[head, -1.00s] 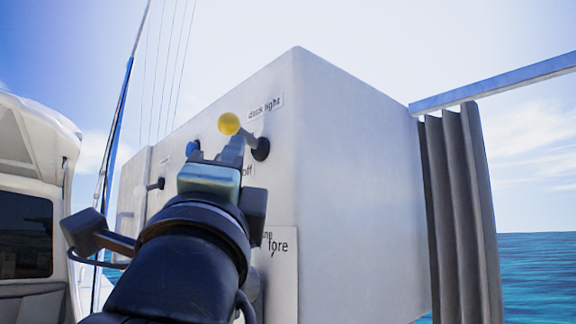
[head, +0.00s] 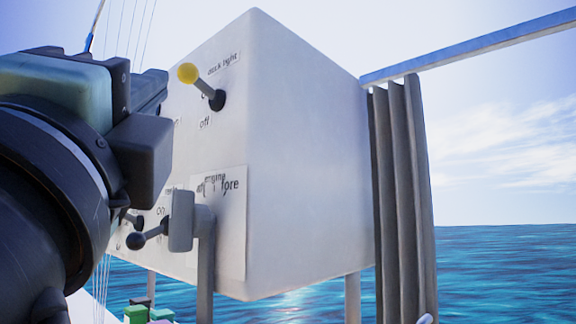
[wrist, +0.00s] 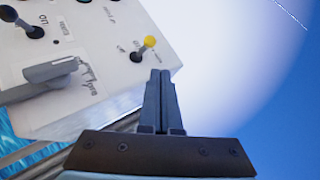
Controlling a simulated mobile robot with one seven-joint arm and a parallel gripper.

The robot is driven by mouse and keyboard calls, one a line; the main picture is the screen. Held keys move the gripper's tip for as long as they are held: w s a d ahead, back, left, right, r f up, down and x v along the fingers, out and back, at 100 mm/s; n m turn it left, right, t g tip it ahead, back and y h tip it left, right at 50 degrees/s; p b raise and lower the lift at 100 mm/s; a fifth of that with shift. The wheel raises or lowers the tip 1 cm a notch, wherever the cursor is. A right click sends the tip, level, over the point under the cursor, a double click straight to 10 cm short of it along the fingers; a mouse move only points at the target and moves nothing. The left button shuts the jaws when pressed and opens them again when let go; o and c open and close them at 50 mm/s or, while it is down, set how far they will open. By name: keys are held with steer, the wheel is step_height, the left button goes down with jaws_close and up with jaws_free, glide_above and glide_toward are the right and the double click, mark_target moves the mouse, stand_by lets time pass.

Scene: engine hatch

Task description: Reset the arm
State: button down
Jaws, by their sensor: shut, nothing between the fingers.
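My gripper (wrist: 160,88) is shut and empty in the wrist view, its two fingers pressed together. In the head view my arm fills the left side and the fingertips are hard to make out. The deck light switch has a yellow ball (head: 188,73) on a dark lever and base, on the white box (head: 300,150), with an "off" label below it. In the wrist view the yellow ball (wrist: 150,41) lies just beyond and slightly left of the fingertips, apart from them.
A lever with a dark knob (head: 135,240) and a grey handle (head: 181,220) sit lower on the box by an "engine fore" label. Grey folded panels (head: 400,200) stand to the right under a metal rail (head: 470,50). Small coloured blocks (head: 137,313) lie below. Open sea is behind.

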steer(key=d+f+n+t+h, duration=0.1)
steer(key=d+f+n+h, duration=0.4)
steer(key=d+f+n, duration=0.7)
steer(key=n, duration=0.5)
steer(key=shift+d+n+t+b, duration=0.3)
steer(key=shift+t+b, duration=0.1)
